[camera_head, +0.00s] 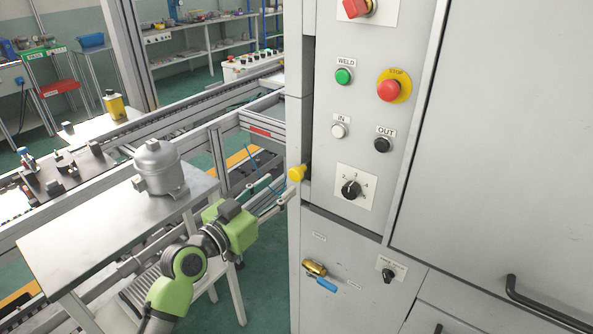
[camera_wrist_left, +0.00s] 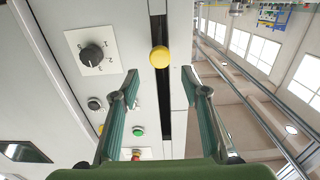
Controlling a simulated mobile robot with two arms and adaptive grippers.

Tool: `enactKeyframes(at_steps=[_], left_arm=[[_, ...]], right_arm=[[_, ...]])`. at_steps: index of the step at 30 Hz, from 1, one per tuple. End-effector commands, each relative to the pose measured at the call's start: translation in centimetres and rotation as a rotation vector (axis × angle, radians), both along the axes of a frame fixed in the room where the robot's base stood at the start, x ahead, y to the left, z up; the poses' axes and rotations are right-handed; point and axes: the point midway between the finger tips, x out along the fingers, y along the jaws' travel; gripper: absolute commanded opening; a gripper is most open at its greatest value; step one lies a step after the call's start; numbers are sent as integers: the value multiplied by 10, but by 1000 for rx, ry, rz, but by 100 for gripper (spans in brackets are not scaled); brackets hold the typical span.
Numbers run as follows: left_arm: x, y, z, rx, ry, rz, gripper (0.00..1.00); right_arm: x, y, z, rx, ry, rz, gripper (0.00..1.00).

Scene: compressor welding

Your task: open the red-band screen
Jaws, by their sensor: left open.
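A yellow knob (camera_head: 297,173) sticks out at the left edge of the grey cabinet, beside a dark vertical slot. In the left wrist view the yellow knob (camera_wrist_left: 159,57) sits on that slot, ahead of my left gripper (camera_wrist_left: 160,78). The gripper's fingers are spread apart, with nothing between them, and the knob lies beyond their tips, near the middle of the gap. In the head view my left gripper (camera_head: 275,195) points at the knob from the lower left. A red strip (camera_head: 260,131) shows on a metal frame bar left of the cabinet. I cannot make out a red-banded screen for certain.
The cabinet face carries a green button (camera_head: 344,76), a red stop button (camera_head: 388,90), a black dial (camera_head: 351,189) and a blue-handled valve (camera_head: 321,279). A grey compressor (camera_head: 160,167) stands on a metal table (camera_head: 60,245) at left. Conveyor rails run behind it.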

Motion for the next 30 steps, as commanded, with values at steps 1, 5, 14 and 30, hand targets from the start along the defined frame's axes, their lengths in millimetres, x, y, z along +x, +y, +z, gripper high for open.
enactKeyframes(at_steps=[1, 5, 14, 30], left_arm=[[10, -7, 3, -4, 1, 0, 42], [31, -23, 2, -4, 2, 0, 42], [62, -45, 0, -1, 1, 1, 42], [68, -49, -1, 0, 1, 1, 10]], right_arm=[[0, 0, 4, 0, -1, 0, 0], [1, 0, 7, 0, -1, 0, 0], [1, 0, 11, 1, -2, -1, 0], [2, 7, 11, 8, -2, -3, 0]])
